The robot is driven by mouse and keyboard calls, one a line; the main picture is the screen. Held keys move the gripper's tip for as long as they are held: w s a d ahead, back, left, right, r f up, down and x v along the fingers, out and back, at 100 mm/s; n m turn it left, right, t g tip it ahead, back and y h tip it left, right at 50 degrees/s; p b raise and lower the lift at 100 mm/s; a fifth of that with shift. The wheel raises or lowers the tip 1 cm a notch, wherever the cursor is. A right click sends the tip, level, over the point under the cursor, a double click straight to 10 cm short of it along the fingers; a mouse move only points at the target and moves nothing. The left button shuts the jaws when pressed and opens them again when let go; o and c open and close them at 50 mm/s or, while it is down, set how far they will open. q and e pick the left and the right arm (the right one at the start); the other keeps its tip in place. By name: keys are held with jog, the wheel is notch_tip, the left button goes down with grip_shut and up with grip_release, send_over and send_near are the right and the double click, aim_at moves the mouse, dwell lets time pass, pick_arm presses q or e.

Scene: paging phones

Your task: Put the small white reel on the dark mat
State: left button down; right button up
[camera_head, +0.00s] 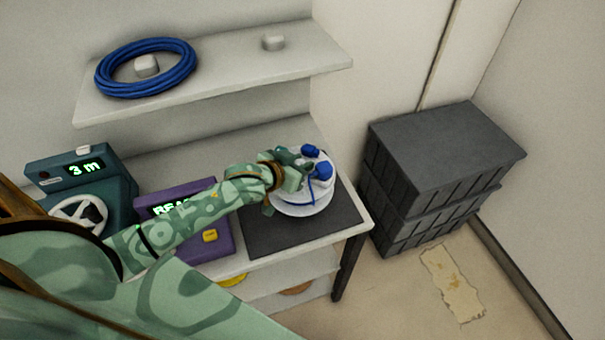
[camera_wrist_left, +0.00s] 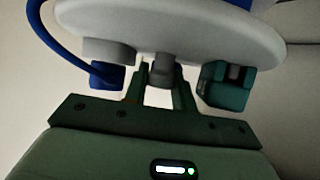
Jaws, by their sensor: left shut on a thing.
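The small white reel (camera_head: 303,208) with blue cable and blue plugs is at the right end of the worktop, over the dark mat (camera_head: 270,235). My left gripper (camera_head: 294,174) is shut on the reel at its upper left side. In the left wrist view the reel's pale disc (camera_wrist_left: 170,30) fills the top, with a blue cable end hanging at the left. Whether the reel's underside touches the mat is unclear. The mat's left and front parts show bare. My right gripper is not in view.
A shelf above holds a blue cable coil (camera_head: 186,72). Dark stacked crates (camera_head: 440,150) stand on the floor right of the bench.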

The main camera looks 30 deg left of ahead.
pick_arm(q)
jog(key=shift+w+d+f, duration=0.1)
jog(key=shift+w+f, duration=0.15)
jog(key=f+b, duration=0.2)
jog(key=f, duration=0.1)
jog(key=shift+w+f, duration=0.2)
jog(key=shift+f, duration=0.05)
jog(key=shift+r, duration=0.1)
jog(key=c, duration=1.1)
grip_release()
jog(key=shift+s, duration=0.1)
jog(key=shift+c, duration=0.2)
jog(key=p+v, duration=0.3)
jog(key=v, duration=0.9)
jog(key=shift+p, duration=0.4)
